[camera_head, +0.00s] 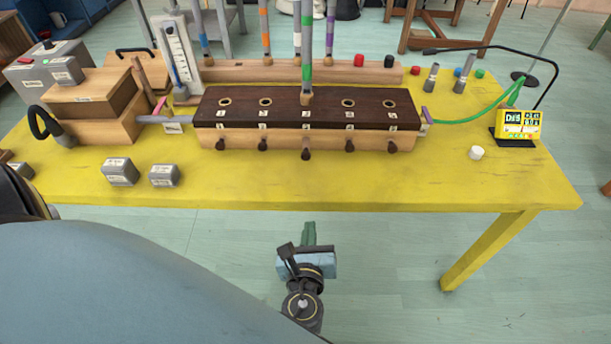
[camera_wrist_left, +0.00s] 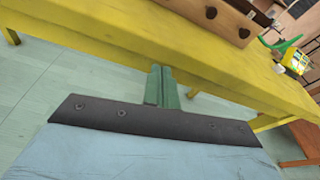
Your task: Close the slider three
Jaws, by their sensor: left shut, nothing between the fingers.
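The wooden box with a dark top (camera_head: 270,110) stands on the yellow table, with numbered holes and a row of dark knobs along its front. Slider three's knob (camera_head: 305,154) is the middle one and sticks out a little further than its neighbours. A grey tube with a green band (camera_head: 307,60) stands upright in the hole above it. My left gripper (camera_head: 309,233) is shut and empty, in front of the table edge and below the knob, apart from it. In the left wrist view its green fingers (camera_wrist_left: 161,86) are together. My right gripper is out of view.
The yellow table's front edge (camera_head: 400,202) lies between my left gripper and the box. Two small grey blocks (camera_head: 120,172) sit at the left front. A yellow display (camera_head: 518,124) and a white cap (camera_head: 477,152) are at the right. The table directly before the box is clear.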

